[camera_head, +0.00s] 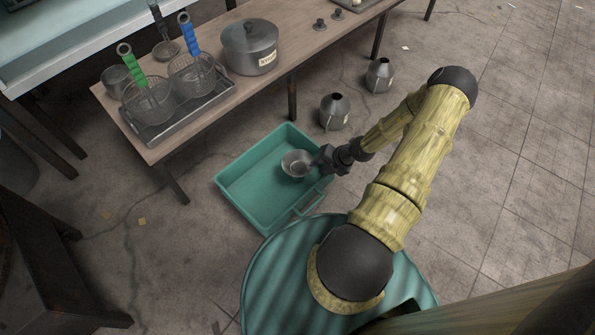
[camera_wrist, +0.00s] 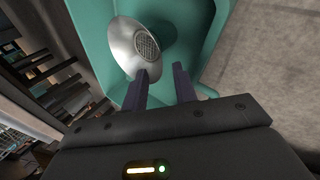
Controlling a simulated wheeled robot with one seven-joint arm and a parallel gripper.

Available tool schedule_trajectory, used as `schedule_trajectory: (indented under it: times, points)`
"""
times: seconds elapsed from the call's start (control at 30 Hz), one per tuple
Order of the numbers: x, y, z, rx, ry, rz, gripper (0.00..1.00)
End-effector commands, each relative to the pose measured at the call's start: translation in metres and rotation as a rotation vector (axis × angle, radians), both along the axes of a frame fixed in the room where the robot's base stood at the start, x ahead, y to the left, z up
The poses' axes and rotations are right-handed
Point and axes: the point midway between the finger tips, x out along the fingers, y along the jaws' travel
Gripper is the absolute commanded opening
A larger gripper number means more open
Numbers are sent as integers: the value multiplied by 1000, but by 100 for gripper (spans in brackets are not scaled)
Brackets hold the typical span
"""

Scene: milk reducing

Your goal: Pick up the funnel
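The funnel (camera_head: 297,164) is a grey metal cone with its wide mouth up, in or just above the green tray (camera_head: 240,207) on the floor. In the wrist view the funnel (camera_wrist: 138,46) shows a round mesh at its centre. My gripper (camera_head: 318,160) is at the funnel's right side in the head view. In the wrist view the two fingers of my gripper (camera_wrist: 160,82) stand apart, with a gap between them. The left fingertip overlaps the funnel's lower rim; I cannot tell whether it touches. The funnel's underside is hidden.
A wooden table (camera_head: 290,75) stands behind the tray, holding a lidded pot (camera_head: 250,48) and a metal tray with strainers (camera_head: 150,101). Two metal jugs stand on the floor, one near the tray (camera_head: 334,112) and one farther back (camera_head: 380,75). Floor at right is clear.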

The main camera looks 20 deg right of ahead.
Motion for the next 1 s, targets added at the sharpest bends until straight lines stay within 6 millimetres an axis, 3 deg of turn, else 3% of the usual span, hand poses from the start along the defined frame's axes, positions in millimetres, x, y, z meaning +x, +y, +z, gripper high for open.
schedule_trajectory:
  times: [0.43,1.0]
  points:
    - [3,3,-5,-1,-1,3,28]
    - [25,22,-46,-2,-1,5,28]
